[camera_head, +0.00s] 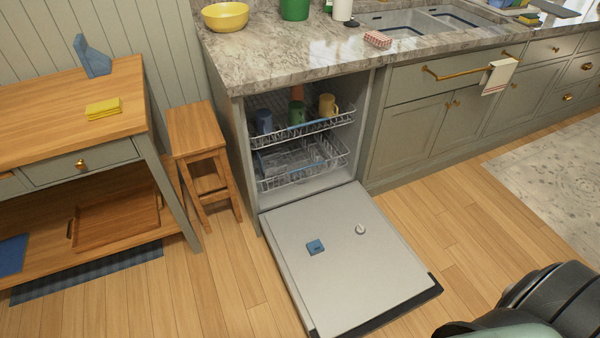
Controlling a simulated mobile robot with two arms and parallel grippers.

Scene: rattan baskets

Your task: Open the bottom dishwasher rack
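The dishwasher stands under the counter with its door (345,270) folded down flat. The bottom rack (318,178) is a wire basket inside the cavity, low above the door's hinge edge, and looks empty of dishes. The top rack (335,122) sits above it inside the cavity and holds a blue cup (264,121), a green cup (296,113) and a yellow mug (327,106). Neither gripper can be made out. A dark rounded part at the bottom right looks like part of my own body.
A wooden stool (196,125) stands left of the dishwasher, beside a wooden side table (60,110). Cabinets (412,130) run to the right. Wooden floor is clear left and right of the door.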

